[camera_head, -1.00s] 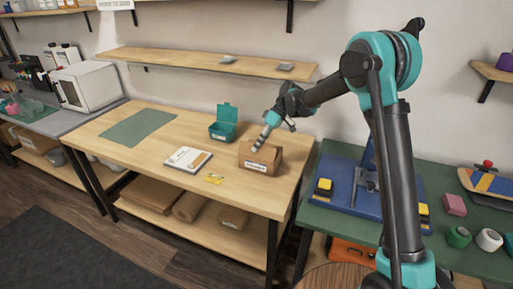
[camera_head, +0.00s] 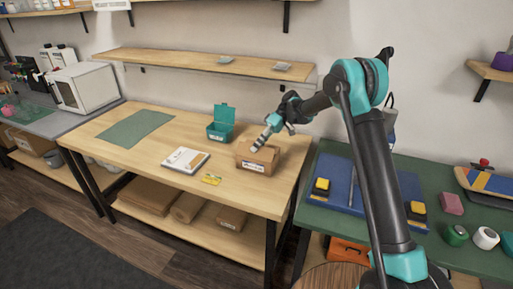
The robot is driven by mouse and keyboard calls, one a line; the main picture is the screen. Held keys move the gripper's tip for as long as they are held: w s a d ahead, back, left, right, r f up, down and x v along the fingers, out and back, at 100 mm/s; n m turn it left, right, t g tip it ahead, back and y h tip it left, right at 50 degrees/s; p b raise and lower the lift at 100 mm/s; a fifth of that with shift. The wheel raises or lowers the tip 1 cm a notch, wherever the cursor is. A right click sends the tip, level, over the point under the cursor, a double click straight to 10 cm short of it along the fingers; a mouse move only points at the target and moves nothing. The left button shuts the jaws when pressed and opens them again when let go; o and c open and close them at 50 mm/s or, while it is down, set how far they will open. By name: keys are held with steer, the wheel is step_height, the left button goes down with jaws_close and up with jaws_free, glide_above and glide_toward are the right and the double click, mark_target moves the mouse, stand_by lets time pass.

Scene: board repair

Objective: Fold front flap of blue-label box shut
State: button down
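The cardboard box (camera_head: 255,161) stands near the right end of the wooden table (camera_head: 165,120). A pale label shows on its front face; its colour is too small to tell. My gripper (camera_head: 256,149) reaches down from the right with its fingertips at the box's top left. The fingers look close together, but I cannot make out whether they are open or shut, or whether they touch a flap. The front flap's exact position is partly hidden and too small to tell.
A teal open case (camera_head: 221,130) stands behind the box. A white booklet (camera_head: 186,160) and a yellow card (camera_head: 211,179) lie to its left. A green mat (camera_head: 136,128) lies further left. A wall shelf (camera_head: 200,64) hangs above. A green bench (camera_head: 440,205) stands right.

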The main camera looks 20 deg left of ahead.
steer(key=c, duration=1.8)
jaws_free()
steer(key=shift+r, duration=0.1)
